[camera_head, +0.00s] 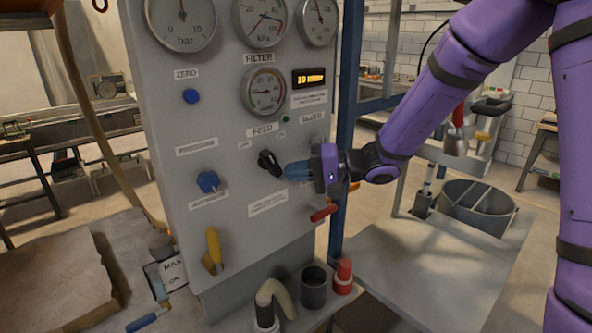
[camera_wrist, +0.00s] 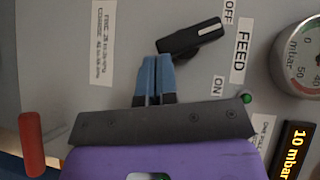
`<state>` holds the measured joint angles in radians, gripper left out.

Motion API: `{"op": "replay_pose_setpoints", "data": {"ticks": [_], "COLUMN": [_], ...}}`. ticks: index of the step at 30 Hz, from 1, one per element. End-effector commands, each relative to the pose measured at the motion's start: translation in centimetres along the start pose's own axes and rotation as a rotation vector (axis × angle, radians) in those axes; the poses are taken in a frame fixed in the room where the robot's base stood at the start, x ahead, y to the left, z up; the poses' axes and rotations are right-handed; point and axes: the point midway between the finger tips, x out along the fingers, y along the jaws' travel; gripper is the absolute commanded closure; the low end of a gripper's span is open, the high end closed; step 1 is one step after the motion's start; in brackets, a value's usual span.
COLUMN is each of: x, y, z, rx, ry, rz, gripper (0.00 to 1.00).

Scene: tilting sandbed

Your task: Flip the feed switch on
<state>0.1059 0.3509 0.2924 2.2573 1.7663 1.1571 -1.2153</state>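The feed switch is a black rotary knob (camera_head: 270,163) on the grey panel below the FEED label (camera_head: 262,130). In the wrist view the knob (camera_wrist: 188,38) lies tilted, its white-marked end towards the OFF label (camera_wrist: 229,11). My gripper (camera_head: 290,171) is just right of the knob in the head view. Its blue fingers (camera_wrist: 154,62) are together with nothing visible between them. The fingertips are at the knob's unmarked end; whether they touch it I cannot tell.
A small green lamp (camera_wrist: 247,97) sits near ON. A blue knob (camera_head: 208,181), a yellow handle (camera_head: 213,248) and a red handle (camera_head: 323,213) stick out of the panel. Gauges (camera_head: 264,91) and a lit display (camera_head: 309,78) are above. The space right of the panel front is open.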

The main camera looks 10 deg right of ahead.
Motion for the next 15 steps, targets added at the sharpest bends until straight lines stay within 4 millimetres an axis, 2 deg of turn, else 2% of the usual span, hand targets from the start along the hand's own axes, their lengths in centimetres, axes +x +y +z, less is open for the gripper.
{"op": "replay_pose_setpoints", "data": {"ticks": [15], "x": [0.19], "y": [0.17], "z": [0.17], "rx": [0.040], "ry": [-0.002], "rz": [-0.041], "gripper": [1.00]}}
